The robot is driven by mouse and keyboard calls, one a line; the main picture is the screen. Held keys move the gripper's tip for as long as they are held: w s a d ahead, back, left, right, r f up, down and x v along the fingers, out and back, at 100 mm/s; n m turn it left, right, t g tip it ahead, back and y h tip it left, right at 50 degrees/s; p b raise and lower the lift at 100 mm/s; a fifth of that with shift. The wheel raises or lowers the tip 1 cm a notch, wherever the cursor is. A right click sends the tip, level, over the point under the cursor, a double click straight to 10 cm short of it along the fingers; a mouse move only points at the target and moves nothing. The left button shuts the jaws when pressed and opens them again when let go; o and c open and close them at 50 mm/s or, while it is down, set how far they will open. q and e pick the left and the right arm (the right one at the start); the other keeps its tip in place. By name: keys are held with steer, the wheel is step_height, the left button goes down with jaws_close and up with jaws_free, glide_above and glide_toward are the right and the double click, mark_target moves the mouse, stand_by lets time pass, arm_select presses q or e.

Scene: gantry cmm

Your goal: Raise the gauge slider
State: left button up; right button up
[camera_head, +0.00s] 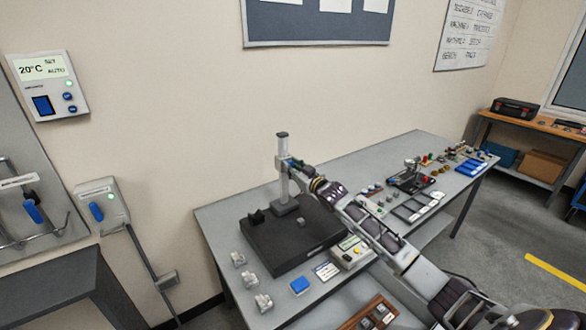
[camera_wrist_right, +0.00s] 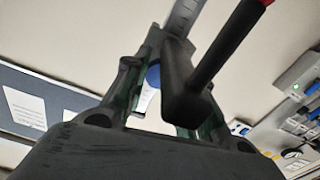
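The height gauge has a grey upright column (camera_head: 283,178) standing on a dark plate at the left part of the bench. Its slider (camera_head: 293,162) is high on the column, near the top, and partly hidden by my right gripper. My right gripper (camera_head: 301,170) is right at the slider, its arm reaching in from the lower right. In the right wrist view, the fingers (camera_wrist_right: 165,85) stand on either side of a dark block (camera_wrist_right: 180,85) with a dark, red-tipped bar. The column (camera_wrist_right: 184,17) shows beyond. Whether the fingers press on the block is hidden. My left gripper is out of view.
The dark plate (camera_head: 268,248) carries small blocks. The wall is close behind.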

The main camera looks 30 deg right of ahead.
steer(key=o, duration=0.5)
steer(key=shift+s+d, duration=0.3)
steer(key=shift+s, duration=1.7)
steer(key=shift+s+d, duration=0.25)
steer(key=shift+s, duration=1.7)
steer(key=shift+s+d, duration=0.3)
steer(key=shift+s, duration=1.7)
steer(key=shift+f, duration=0.15)
